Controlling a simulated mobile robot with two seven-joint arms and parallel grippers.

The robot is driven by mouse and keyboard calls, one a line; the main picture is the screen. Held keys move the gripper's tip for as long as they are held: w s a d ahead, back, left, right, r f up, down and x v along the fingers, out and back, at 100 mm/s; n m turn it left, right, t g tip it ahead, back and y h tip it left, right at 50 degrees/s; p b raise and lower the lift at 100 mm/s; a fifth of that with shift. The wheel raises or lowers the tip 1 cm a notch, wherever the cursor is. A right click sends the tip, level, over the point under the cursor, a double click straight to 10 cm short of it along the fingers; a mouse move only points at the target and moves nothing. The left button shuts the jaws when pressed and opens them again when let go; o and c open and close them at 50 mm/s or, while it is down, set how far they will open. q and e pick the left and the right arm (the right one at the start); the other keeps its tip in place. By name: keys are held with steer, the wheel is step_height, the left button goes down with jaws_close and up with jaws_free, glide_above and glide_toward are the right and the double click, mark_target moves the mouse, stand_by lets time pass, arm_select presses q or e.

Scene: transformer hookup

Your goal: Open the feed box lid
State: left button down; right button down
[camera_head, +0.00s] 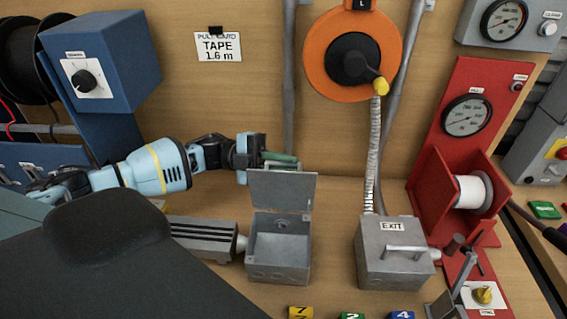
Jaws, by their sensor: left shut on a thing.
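The feed box (279,262) is a grey metal box standing on the bench near the middle of the head view. Its lid (282,192) stands raised, roughly upright at the back edge, and the inside of the box shows. My left gripper (278,163) comes in from the left and is at the lid's top edge. It is shut on the lid's handle, a bar at that edge, partly hidden by the fingers. My right gripper is not in view.
A grey box marked EXIT (393,262), with a closed handled lid, stands to the right. A grey ribbed block (203,237) adjoins the feed box on the left. An orange reel (352,60) hangs above. Numbered blocks (352,316) lie in front.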

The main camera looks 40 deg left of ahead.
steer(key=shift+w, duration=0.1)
arm_select(q)
steer(key=c, duration=1.5)
jaws_free()
steer(key=shift+w, duration=0.1)
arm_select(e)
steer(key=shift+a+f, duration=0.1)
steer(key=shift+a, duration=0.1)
